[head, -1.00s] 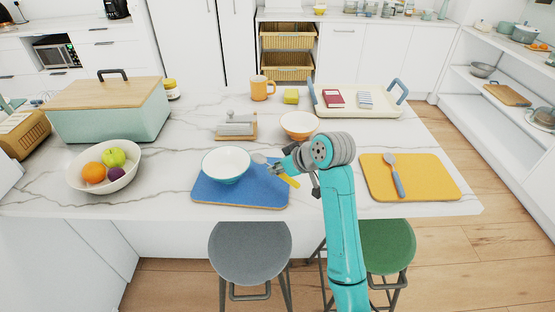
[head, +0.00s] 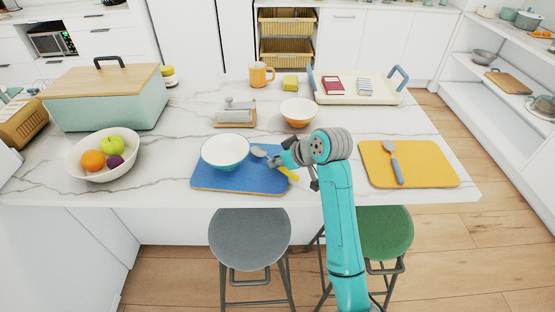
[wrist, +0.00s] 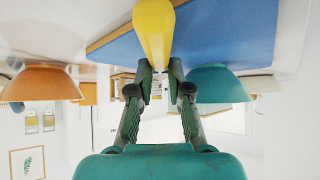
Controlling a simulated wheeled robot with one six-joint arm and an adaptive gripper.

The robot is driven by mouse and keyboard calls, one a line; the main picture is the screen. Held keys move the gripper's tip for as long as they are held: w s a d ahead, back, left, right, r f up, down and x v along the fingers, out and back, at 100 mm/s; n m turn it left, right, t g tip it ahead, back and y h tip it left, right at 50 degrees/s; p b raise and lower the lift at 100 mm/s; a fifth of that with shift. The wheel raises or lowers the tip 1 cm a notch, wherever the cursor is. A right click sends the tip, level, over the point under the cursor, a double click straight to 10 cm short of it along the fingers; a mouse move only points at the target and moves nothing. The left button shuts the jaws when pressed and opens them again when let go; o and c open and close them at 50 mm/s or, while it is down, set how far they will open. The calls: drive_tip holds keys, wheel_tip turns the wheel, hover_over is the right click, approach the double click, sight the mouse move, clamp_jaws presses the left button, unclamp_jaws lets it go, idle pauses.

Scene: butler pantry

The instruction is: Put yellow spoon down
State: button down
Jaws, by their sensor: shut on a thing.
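The yellow spoon has a grey head (head: 259,151) and a yellow handle (head: 289,174). My gripper (head: 274,161) is shut on it, over the right part of the blue mat (head: 225,183). In the wrist view, which looks upside down, the yellow handle (wrist: 153,35) lies between my fingertips (wrist: 160,72) near the mat. I cannot tell whether the spoon touches the mat. A white and teal bowl (head: 225,152) stands on the mat, left of the spoon's head. My gripper partly hides the spoon's middle.
A yellow board (head: 437,176) with a grey-blue spoon (head: 394,162) lies to the right. An orange bowl (head: 298,112) stands behind my gripper. A fruit bowl (head: 76,163) is at the left. Bare marble lies between mat and board, partly behind my arm.

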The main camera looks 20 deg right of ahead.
drive_tip(key=shift+f, duration=0.45)
drive_tip(key=c, duration=1)
unclamp_jaws()
